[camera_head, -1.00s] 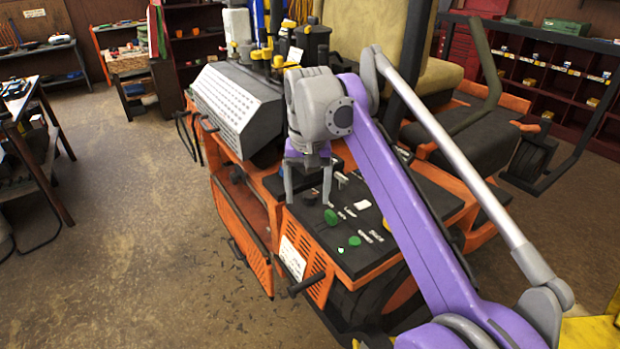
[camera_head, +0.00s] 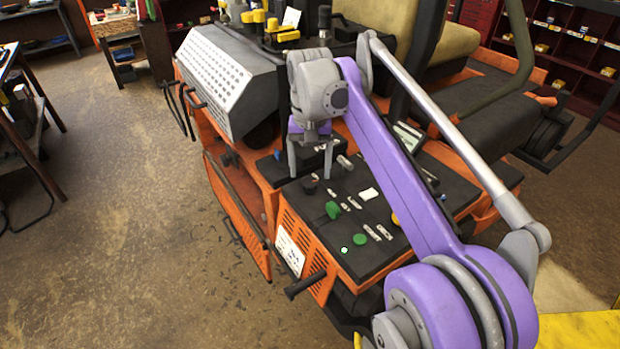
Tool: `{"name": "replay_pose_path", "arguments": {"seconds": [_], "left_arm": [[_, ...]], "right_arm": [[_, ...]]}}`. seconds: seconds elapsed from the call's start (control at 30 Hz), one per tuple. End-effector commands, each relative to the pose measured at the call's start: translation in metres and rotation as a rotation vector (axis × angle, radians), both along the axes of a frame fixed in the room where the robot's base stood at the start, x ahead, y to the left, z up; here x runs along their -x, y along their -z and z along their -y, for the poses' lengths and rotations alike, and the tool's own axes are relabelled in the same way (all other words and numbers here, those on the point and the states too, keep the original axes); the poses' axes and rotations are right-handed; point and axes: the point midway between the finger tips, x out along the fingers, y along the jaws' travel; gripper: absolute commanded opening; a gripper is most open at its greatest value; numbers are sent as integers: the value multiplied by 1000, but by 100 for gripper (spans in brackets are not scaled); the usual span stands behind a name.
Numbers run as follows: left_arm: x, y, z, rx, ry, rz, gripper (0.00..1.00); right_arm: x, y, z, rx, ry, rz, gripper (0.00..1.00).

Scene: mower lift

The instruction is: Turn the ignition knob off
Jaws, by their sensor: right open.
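The mower's black control panel (camera_head: 380,255) carries several knobs and buttons. A small black knob (camera_head: 309,185) sits near its left edge, with a green knob (camera_head: 333,210) in front of it. A round green button (camera_head: 360,239) is nearer the front. Which one is the ignition knob I cannot tell, as the labels are too small to read. My right gripper (camera_head: 310,172) points down, open and empty, with its fingertips on either side of and slightly above the black knob in the picture. My left gripper is out of view.
The orange mower body (camera_head: 305,240) surrounds the panel, with a grey perforated cover (camera_head: 215,75) behind. My right arm hides part of the panel's right side. A dark handle (camera_head: 305,285) juts out at the front left. Open floor (camera_head: 120,230) lies to the left.

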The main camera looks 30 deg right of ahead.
Motion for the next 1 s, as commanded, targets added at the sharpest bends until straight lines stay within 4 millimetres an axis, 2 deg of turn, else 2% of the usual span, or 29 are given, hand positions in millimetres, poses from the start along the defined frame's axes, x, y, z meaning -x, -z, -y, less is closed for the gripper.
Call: {"name": "replay_pose_path", "arguments": {"seconds": [0.03, 0.2, 0.57, 0.67, 1.0], "left_arm": [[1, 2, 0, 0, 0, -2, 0], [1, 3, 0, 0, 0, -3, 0], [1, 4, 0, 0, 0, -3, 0], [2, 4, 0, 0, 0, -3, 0], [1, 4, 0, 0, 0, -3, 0]], "right_arm": [[0, 9, 0, 0, 0, 0, 79], [0, 27, 0, 1, 0, 1, 79], [0, 32, 0, 0, -1, 1, 79], [0, 32, 0, 0, -1, 1, 64], [0, 32, 0, 0, -1, 1, 3]]}}
